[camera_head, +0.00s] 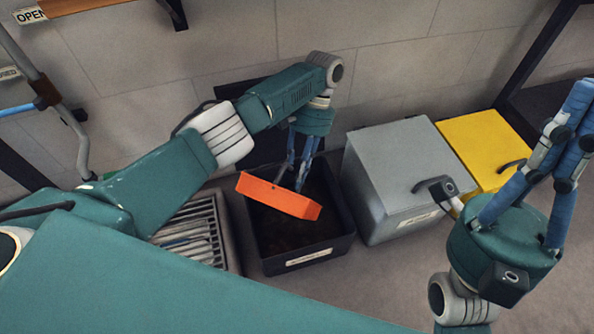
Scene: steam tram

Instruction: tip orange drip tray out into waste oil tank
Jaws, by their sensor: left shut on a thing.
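The orange drip tray (276,197) is held over a dark open-topped bin that I take for the waste oil tank (305,258). My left gripper (301,178) reaches down from above and is shut on the tray's far side. The tray is tilted, its right end lower than its left, and a long orange side faces me. I cannot see what is in the tray. The bin has a pale label, too small to read, and a dark brown inside. My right gripper (577,100) points upward at the right, empty, its fingertips close to the picture's edge.
A slatted grey crate (228,238) stands left of the dark bin. A grey lidded box (392,155) with a black handle stands close on its right, then a yellow box (483,140). A wall rises behind. Some floor (375,275) is clear in front.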

